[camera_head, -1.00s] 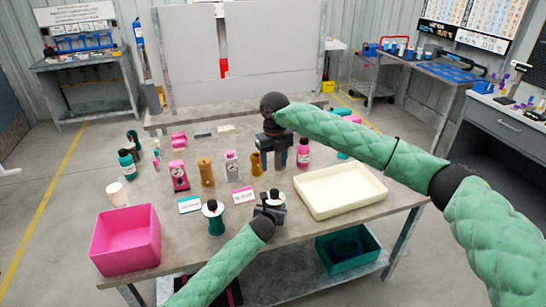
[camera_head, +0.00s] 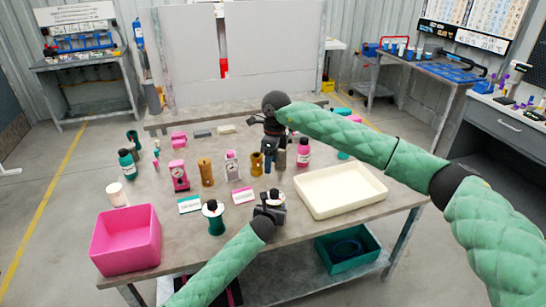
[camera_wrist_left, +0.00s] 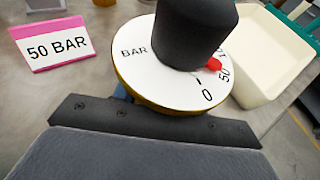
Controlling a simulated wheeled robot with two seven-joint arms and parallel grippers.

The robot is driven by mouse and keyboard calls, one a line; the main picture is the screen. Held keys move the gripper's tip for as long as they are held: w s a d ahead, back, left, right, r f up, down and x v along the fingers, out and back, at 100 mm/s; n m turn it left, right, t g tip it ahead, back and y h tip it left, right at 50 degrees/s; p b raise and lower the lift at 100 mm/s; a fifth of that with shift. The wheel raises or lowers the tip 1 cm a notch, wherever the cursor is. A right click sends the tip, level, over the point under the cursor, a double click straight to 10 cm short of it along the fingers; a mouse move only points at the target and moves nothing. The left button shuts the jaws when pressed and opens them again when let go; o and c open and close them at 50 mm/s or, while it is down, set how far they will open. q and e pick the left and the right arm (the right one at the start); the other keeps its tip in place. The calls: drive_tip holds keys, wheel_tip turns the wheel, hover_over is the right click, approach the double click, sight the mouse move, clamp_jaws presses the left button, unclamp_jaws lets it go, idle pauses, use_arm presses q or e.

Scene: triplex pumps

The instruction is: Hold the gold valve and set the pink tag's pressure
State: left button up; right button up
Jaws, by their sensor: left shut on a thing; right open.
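The gold valve (camera_wrist_left: 150,95) has a white round dial marked BAR with a gold rim and a black knob on top. Its red pointer (camera_wrist_left: 214,64) sits close to the 50 mark. My left gripper (camera_wrist_left: 150,130) is shut on the valve below the dial; in the head view the left gripper (camera_head: 269,210) holds it near the table's front. The pink tag (camera_wrist_left: 55,47) reads 50 BAR and stands left of the dial; it also shows in the head view (camera_head: 242,195). My right gripper (camera_head: 272,138) is open, above and behind the valve, apart from it.
A teal valve (camera_head: 215,222) and a teal tag (camera_head: 190,204) stand left of the gold valve. A cream tray (camera_head: 340,207) is at the right, a pink bin (camera_head: 126,265) at the front left. Gold cylinders, a pink pump (camera_head: 179,177) and bottles stand farther back.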

drive_tip(key=shift+w+d+r+n+g+y, duration=0.1)
drive_tip(key=shift+w+n+y, duration=0.1)
drive_tip(key=shift+n, duration=1.05)
drive_tip(key=shift+w+d+r+n+g+y, duration=0.1)
drive_tip(key=shift+w+n+y, duration=0.1)
drive_tip(key=shift+n, duration=1.1)
drive_tip(key=shift+w+d+r+n+g+y, duration=0.1)
drive_tip(key=shift+w+n+y, duration=0.1)
drive_tip(key=shift+n, duration=1.05)
use_arm(q)
drive_tip(key=o, duration=1.3)
